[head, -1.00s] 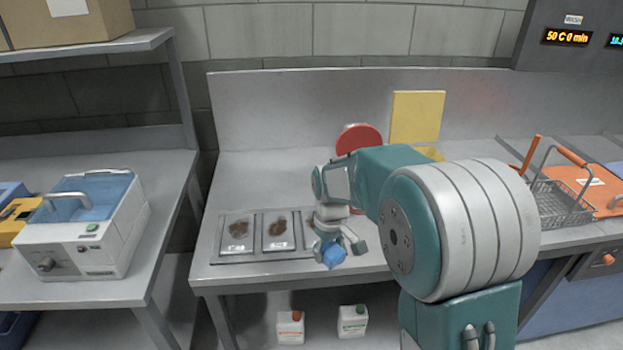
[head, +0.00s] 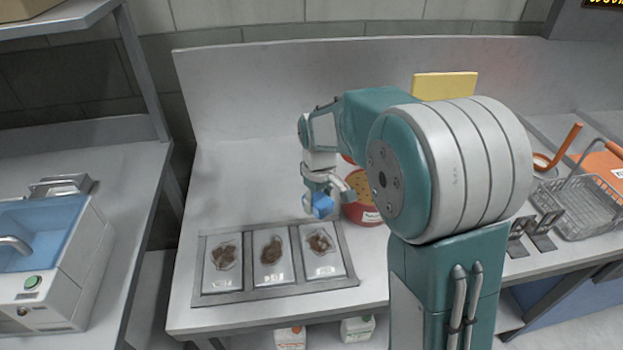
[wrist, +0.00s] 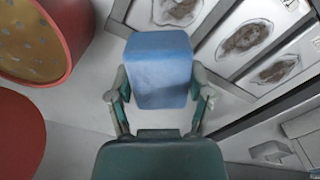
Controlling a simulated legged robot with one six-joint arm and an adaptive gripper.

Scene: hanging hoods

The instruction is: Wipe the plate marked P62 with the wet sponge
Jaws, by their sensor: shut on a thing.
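My gripper (head: 322,190) is shut on a blue sponge (head: 318,205), held above the bench behind the right end of a plate rack. In the wrist view the sponge (wrist: 158,68) sits between the two fingers (wrist: 158,98). Three pale plates with brown stains lie side by side in the grey rack (head: 275,291): a left plate (head: 222,284), a middle plate (head: 272,278) and a right plate (head: 322,266). Each has small print at its front edge, too small to read, so I cannot tell which is P62. The sponge is apart from the plates.
A red round container (head: 364,212) with a yellowish, dotted inside stands right of the sponge, partly behind my arm. A wire basket (head: 590,205) and black brackets (head: 533,232) are at right. The bench left of my gripper is clear.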

